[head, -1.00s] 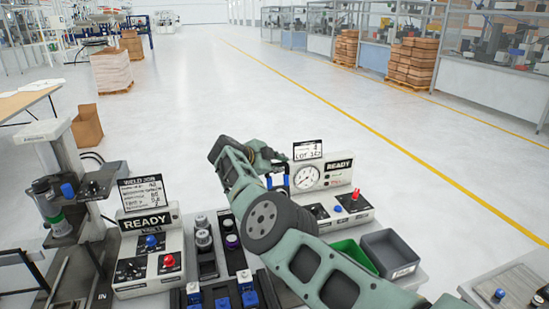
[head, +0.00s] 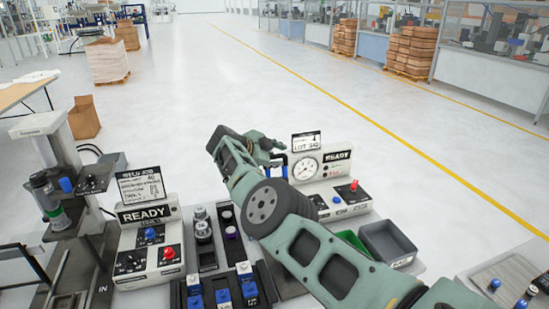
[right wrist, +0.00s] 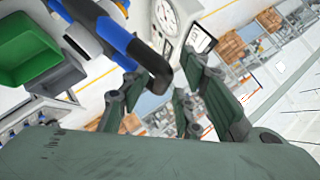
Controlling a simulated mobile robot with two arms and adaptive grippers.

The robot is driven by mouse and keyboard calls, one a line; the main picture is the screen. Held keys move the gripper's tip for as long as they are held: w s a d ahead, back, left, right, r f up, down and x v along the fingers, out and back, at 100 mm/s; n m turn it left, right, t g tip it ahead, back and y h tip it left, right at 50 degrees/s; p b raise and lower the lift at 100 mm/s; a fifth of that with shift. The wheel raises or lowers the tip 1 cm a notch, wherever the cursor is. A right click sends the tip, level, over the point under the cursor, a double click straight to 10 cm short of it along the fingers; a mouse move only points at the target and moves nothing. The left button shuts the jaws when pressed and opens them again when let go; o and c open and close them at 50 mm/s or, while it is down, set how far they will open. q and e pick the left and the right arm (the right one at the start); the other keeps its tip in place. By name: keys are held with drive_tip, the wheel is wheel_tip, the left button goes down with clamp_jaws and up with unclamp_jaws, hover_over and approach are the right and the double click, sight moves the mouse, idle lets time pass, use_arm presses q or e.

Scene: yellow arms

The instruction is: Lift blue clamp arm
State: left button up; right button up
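The blue clamp arm (right wrist: 113,35), with a black bent end, reaches in from the upper left of the right wrist view. In the head view only a small blue part of it (head: 285,160) shows behind my right arm. My right gripper (right wrist: 172,98) has its green-grey fingers spread apart, with nothing held between them. The black end of the clamp arm shows between the fingers in the picture, but I cannot tell whether it lies within their reach. In the head view the right gripper (head: 264,143) is beside the gauge station. My left gripper is not in view.
Green (head: 352,240) and grey (head: 388,241) bins sit nearer. A weld-job READY box (head: 148,240) and a press column (head: 50,150) stand left. Several blue-topped parts sit in a front rack.

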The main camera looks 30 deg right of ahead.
drive_tip(key=shift+s+a+r, duration=0.1)
drive_tip(key=shift+a+r, duration=0.3)
drive_tip(key=shift+a, duration=0.15)
drive_tip(key=v, duration=0.6)
